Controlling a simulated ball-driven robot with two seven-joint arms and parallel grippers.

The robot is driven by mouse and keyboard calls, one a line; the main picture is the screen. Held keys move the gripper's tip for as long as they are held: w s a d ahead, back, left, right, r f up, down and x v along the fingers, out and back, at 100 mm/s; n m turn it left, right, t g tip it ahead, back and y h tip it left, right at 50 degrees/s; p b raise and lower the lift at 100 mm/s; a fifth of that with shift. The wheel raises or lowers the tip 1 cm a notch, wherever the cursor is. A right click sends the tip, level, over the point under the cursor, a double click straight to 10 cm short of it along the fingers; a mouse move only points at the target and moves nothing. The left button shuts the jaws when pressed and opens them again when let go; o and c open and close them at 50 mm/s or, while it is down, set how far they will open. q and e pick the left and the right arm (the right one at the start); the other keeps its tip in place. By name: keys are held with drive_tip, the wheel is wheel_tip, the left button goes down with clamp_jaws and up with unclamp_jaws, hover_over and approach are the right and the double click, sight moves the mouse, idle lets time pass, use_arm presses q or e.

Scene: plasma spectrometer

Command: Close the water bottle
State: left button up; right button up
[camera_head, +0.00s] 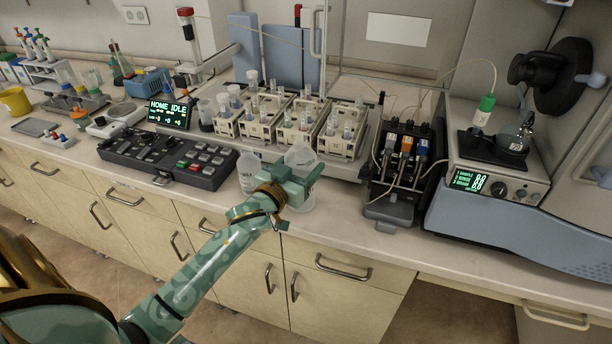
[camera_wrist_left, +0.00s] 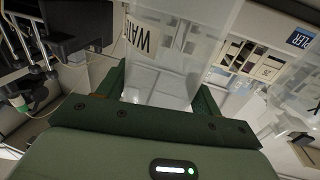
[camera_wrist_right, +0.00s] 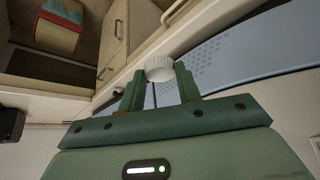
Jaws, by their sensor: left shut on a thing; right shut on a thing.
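The translucent water bottle (camera_head: 301,156) stands upright at the front edge of the bench in the head view. My left gripper (camera_head: 294,187) is shut on it from the front. In the left wrist view the bottle (camera_wrist_left: 170,55), with part of a "WAT" label, sits between the fingers of the left gripper (camera_wrist_left: 160,92). The bottle's mouth is too small to make out clearly. My right gripper (camera_wrist_right: 160,88) is shut on a white ribbed cap (camera_wrist_right: 159,67) in the right wrist view. The right gripper and cap are outside the head view.
A second labelled bottle (camera_head: 248,173) stands close left of the water bottle. Sample racks (camera_head: 343,145) are behind it. A pump unit (camera_head: 397,180) and the spectrometer (camera_head: 500,180) stand to the right. The control panel (camera_head: 168,157) lies to the left.

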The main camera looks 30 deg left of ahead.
sight(296, 155)
use_arm(q)
drive_tip(key=shift+r, duration=0.25)
use_arm(e)
drive_tip(key=shift+r, duration=0.1)
